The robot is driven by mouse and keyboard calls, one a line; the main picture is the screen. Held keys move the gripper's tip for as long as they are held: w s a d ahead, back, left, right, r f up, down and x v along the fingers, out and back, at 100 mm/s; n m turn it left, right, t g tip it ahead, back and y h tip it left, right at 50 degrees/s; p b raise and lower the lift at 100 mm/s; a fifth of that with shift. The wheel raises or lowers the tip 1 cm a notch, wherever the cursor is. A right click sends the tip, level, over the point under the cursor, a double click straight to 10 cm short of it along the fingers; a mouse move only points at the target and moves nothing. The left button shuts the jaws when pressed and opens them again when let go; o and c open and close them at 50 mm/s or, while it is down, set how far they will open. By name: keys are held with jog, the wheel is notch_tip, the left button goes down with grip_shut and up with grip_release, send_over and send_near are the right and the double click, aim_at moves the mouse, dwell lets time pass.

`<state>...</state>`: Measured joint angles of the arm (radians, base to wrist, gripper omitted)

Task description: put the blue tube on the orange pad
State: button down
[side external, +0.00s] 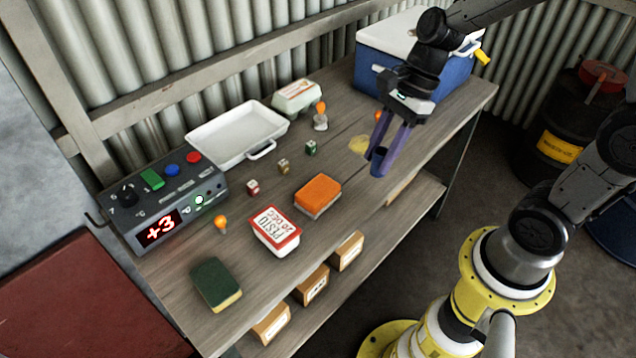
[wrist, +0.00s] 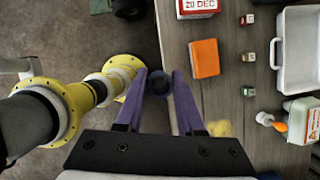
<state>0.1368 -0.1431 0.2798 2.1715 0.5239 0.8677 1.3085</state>
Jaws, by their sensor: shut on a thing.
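My gripper (side external: 382,156) is shut on the blue tube (side external: 377,160), a short dark-blue cylinder between the tips of its purple fingers. The wrist view also shows my gripper (wrist: 160,77) with the tube (wrist: 158,84) end-on, its round opening facing the camera. The tube is held above the front edge of the bench, to the right of the orange pad in the side view. The orange pad (side external: 318,192) is a flat block lying on the bench, its top bare. It also shows in the wrist view (wrist: 204,58), right of and above the tube.
A white-and-red box (side external: 274,230) lies beside the pad, with small dice (side external: 283,166) behind. A white tray (side external: 235,132), a control box (side external: 165,205) and a green sponge (side external: 216,284) stand farther left. A blue cooler (side external: 370,68) fills the back right.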

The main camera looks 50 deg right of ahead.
jog(key=w+f, duration=0.3)
jog(key=w, duration=0.1)
jog(key=w+a+f, duration=0.1)
jog(key=w+f, duration=0.2)
jog(key=w, duration=0.1)
jog(key=w+a+f, duration=0.1)
jog(key=w+f, duration=0.2)
jog(key=w, duration=0.2)
jog(key=shift+a+f, duration=0.1)
jog(key=shift+f, duration=0.15)
jog(key=shift+w+f, duration=0.1)
jog(key=shift+f, duration=1.55)
jog(key=shift+f, duration=0.2)
jog(key=c, duration=0.5)
grip_release()
jog(key=shift+r, duration=0.1)
